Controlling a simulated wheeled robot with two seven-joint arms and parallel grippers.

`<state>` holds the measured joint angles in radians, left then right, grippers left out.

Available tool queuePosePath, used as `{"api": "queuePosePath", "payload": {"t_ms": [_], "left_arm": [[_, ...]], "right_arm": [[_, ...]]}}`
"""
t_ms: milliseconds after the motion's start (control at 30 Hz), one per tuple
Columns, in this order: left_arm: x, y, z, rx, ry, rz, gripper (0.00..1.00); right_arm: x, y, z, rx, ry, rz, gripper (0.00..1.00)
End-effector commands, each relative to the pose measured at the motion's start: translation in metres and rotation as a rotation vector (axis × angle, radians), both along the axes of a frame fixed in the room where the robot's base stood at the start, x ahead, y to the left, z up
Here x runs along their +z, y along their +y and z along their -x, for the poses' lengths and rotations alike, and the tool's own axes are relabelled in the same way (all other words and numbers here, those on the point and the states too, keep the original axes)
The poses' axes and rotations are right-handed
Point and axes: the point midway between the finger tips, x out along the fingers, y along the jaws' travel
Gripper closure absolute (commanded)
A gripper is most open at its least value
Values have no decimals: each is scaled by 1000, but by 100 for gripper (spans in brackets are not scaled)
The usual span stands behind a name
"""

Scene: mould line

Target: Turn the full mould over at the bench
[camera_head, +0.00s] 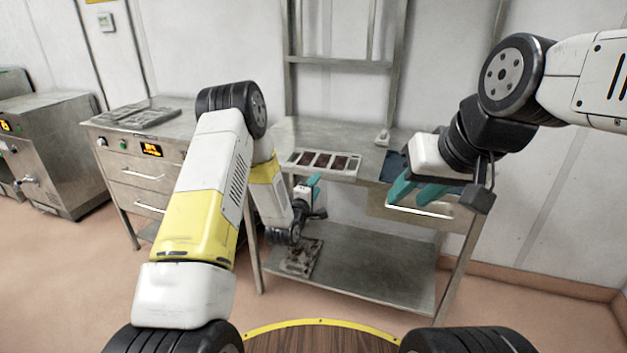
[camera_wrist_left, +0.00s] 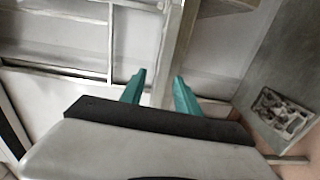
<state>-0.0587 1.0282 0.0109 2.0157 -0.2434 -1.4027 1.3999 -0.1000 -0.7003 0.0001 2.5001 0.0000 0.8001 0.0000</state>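The full mould (camera_head: 322,152) is a pale tray with dark brown filled cavities. It lies on the steel bench top (camera_head: 345,132), near its front edge. My left gripper (camera_head: 314,182) is just in front of the mould and below it in the head view, apart from it as far as I can see. Its teal fingers show in the left wrist view (camera_wrist_left: 160,76), spread with nothing between them. My right gripper (camera_head: 416,190) hangs at the bench's right end, to the right of the mould. Its teal fingers are apart and seem empty.
A dark blue mat (camera_head: 393,166) is partly hidden behind my right gripper. A cluttered grey piece (camera_head: 302,257) lies on the lower shelf (camera_head: 375,275), also in the left wrist view (camera_wrist_left: 281,113). A drawer cabinet (camera_head: 120,160) with a grey tray (camera_head: 140,117) stands left.

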Motion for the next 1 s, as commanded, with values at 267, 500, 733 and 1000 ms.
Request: {"api": "queuePosePath", "payload": {"t_ms": [267,500,733,1000], "left_arm": [[-8,-7,-7,-3,-13,40,62],[-8,-17,-39,-3,-15,38,62],[-8,-26,-70,0,-12,40,62],[-8,-32,-90,-1,-12,38,62]], "right_arm": [[0,0,0,0,0,0,64],[0,0,0,0,0,0,64],[0,0,0,0,0,0,64],[0,0,0,0,0,0,64]]}}
